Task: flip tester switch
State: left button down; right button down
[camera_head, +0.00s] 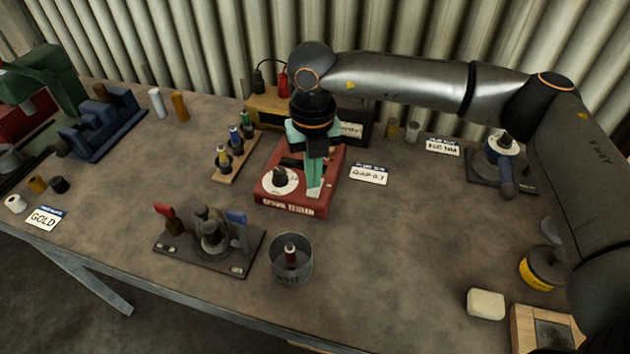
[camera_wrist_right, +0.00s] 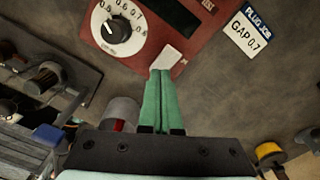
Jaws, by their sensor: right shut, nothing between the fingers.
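The red spark tester (camera_head: 295,208) stands on the bench in the middle of the head view. Its white dial with a black knob (camera_head: 279,178) is on the left of its top face; the dial (camera_wrist_right: 117,28) also shows in the right wrist view. A small pale switch (camera_wrist_right: 171,54) sits near the tester's edge in the wrist view. My right gripper (camera_head: 314,190) is shut and empty, pointing down over the tester's right side. In the wrist view its green fingertips (camera_wrist_right: 160,73) are right at the pale switch; I cannot tell whether they touch. My left gripper is not in view.
A rack of small plugs (camera_head: 235,157) stands left of the tester. A "GAP 0.7" card (camera_head: 369,175) lies to the right, where the bench is mostly clear.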

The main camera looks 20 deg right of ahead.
aim_at(313, 192)
jog(key=shift+r+p, duration=1.3)
jog(key=shift+r, duration=1.45)
jog(key=shift+s, duration=0.1)
